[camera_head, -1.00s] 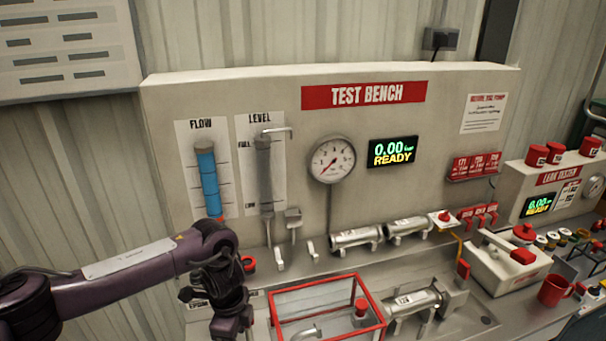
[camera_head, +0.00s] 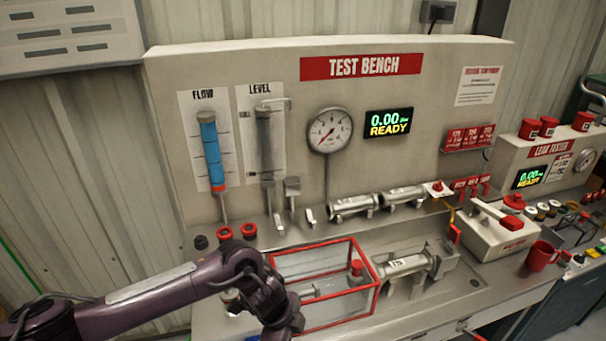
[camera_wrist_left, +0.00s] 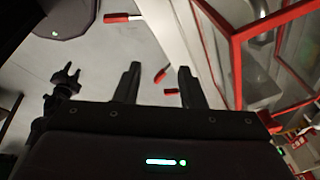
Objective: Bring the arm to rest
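My left arm comes in from the left in the head view, its wrist bent down in front of the bench; its fingertips are hidden there. In the left wrist view, my left gripper (camera_wrist_left: 157,85) shows two dark fingers apart with nothing between them. Small red-handled items lie beyond the fingers, and a red-framed clear box stands at the right. In the head view this red-framed box (camera_head: 378,287) sits on the bench just right of my wrist; I cannot tell if they touch.
The test bench (camera_head: 420,75) carries a gauge (camera_head: 329,130), a flow tube (camera_head: 209,150) and a level tube (camera_head: 264,140). Metal cylinders (camera_head: 404,196) lie on its top. A white pump unit (camera_head: 495,235) and a red mug (camera_head: 542,256) stand at the right.

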